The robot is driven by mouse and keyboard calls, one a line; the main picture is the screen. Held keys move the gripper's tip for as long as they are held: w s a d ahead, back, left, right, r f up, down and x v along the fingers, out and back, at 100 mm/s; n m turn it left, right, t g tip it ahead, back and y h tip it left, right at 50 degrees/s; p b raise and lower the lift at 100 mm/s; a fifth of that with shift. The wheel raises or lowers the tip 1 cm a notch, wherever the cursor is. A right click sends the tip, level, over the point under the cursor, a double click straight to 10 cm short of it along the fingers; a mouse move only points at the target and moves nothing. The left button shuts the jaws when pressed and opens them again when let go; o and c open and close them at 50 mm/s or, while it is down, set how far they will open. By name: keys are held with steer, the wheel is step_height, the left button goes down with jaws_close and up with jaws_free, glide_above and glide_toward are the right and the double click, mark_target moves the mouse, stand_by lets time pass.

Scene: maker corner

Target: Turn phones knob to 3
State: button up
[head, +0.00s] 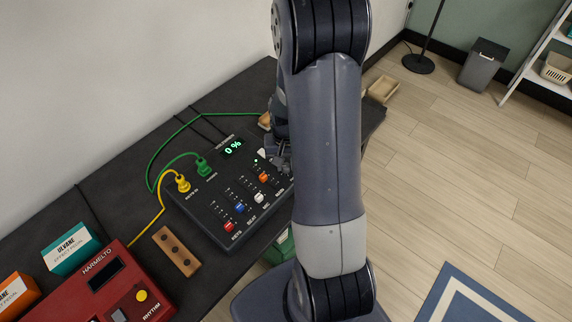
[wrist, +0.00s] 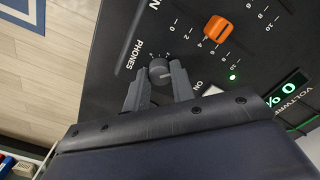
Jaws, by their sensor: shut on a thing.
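The phones knob (wrist: 160,70) is a small dark grey knob beside the PHONES label on the black mixer in the wrist view. My gripper (wrist: 158,82) is shut on it, one finger on each side. A light line shows on the knob, but the number it points to is too small to read. In the head view the black mixer (head: 205,212) lies on the dark bench, and my arm hides the knob. My gripper (head: 280,158) is partly hidden there at the mixer's right side.
The mixer has red, blue, white and orange sliders, the orange slider (wrist: 218,28) being close to the knob. A lit display (head: 233,148) reads 0 %. Green and yellow cables plug into the mixer. A red box (head: 115,285) and a wooden block (head: 177,252) lie at left.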

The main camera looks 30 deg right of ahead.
mark_target(286, 166)
steer(key=shift+n+b, duration=0.35)
steer(key=shift+n, duration=0.95)
steer(key=o, duration=1)
steer(key=shift+r, duration=0.1)
step_height(286, 166, up, 11)
steer(key=shift+f, duration=0.15)
steer(key=shift+f, duration=0.1)
step_height(286, 166, down, 11)
steer(key=shift+r, duration=0.15)
